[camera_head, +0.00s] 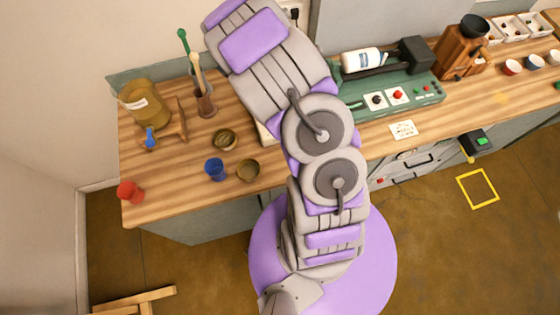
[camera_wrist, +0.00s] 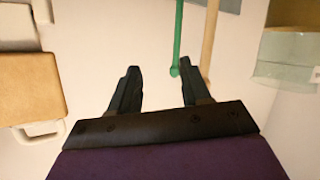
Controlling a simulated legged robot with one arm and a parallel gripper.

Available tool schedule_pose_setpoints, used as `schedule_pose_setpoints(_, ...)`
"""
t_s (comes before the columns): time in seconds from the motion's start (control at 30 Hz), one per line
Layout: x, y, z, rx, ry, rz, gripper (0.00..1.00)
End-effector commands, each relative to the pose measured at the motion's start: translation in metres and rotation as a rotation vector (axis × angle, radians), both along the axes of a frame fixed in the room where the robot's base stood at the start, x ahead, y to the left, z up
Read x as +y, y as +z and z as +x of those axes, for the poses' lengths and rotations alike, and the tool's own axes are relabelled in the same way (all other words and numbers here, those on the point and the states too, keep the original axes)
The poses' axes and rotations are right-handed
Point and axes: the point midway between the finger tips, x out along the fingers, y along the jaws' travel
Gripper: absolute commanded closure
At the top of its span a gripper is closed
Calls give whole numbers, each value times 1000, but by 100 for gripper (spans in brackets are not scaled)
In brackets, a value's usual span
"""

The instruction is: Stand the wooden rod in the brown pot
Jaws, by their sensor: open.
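The brown pot (camera_head: 206,105) stands upright near the back of the wooden table, left of my arm. The pale wooden rod (camera_head: 198,70) stands in it, leaning slightly, beside a green rod (camera_head: 184,42). In the wrist view, the wooden rod (camera_wrist: 209,40) and green rod (camera_wrist: 178,38) show by their free ends, beyond and near the right finger. My gripper (camera_wrist: 160,70) is open with nothing between its fingers. It is out of sight in the head view. The pot is not clearly seen in the wrist view.
A large tan jar (camera_head: 140,103), a wooden stand (camera_head: 172,128), a blue cup (camera_head: 215,169), two small round bowls (camera_head: 248,170) and a red item (camera_head: 130,191) share the table's left part. A green panel (camera_head: 400,98) with buttons stands right of my arm.

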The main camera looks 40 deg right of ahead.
Motion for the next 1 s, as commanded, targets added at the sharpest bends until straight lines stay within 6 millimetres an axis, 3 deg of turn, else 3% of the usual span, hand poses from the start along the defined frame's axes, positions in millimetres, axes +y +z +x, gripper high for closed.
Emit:
schedule_pose_setpoints(0.23,-29,32,-14,154,-155,-106,53)
schedule_pose_setpoints(0.5,-45,64,-56,342,-316,-150,53)
schedule_pose_setpoints(0.77,-39,91,-115,537,-434,-131,53)
schedule_pose_setpoints(1.0,-13,110,-184,737,-490,-81,53)
